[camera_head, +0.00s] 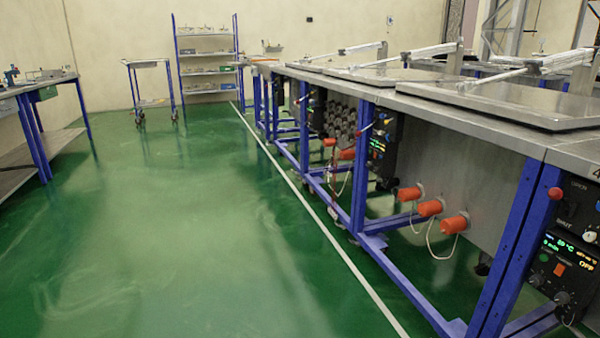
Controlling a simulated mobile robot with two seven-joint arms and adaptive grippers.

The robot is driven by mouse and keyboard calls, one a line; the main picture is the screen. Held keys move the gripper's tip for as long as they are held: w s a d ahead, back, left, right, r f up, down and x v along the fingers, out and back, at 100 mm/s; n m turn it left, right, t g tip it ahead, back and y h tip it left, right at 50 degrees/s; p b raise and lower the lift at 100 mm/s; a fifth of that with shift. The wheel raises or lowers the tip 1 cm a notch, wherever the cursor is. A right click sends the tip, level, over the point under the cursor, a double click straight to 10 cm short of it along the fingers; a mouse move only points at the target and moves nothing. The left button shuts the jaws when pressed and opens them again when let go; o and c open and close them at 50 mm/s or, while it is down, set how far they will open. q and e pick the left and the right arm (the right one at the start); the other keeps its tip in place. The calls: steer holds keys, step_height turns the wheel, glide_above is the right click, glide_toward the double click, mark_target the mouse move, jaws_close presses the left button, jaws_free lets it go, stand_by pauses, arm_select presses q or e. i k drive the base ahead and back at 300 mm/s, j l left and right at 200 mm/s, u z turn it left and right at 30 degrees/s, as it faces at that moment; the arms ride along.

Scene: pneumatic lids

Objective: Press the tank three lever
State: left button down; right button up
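A row of steel tanks with flat lids runs along the right side. The nearest control panel (568,240) is marked OPEN and SHUT, has a red ball-ended lever (556,193) at its left, and a partly cut-off 4 shows above it. The panel (383,145) one tank farther back has a small red lever end (367,127) at its upper left. Its tank number is not readable, so I cannot confirm which is tank three. More panels (317,108) stand farther back. Neither of my grippers is in view.
Blue frame legs (512,245) and orange caps (454,224) with white cables stick out along the tank row. A white line (300,194) borders open green floor (170,240). A bench (30,100) stands left; a cart (150,64) and shelf (207,62) stand at the back.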

mark_target(358, 133)
steer(key=i+z, duration=0.15)
steer(key=i, duration=0.4)
steer(key=i+j+z, duration=0.1)
steer(key=i, duration=0.45)
steer(key=i+j+z, duration=0.15)
steer(key=i, duration=0.35)
steer(key=i+j+z, duration=0.15)
steer(key=i+z, duration=0.2)
steer(key=i+j+z, duration=0.55)
steer(key=z, duration=0.15)
steer(key=i+j+z, duration=0.25)
steer(key=j, duration=0.25)
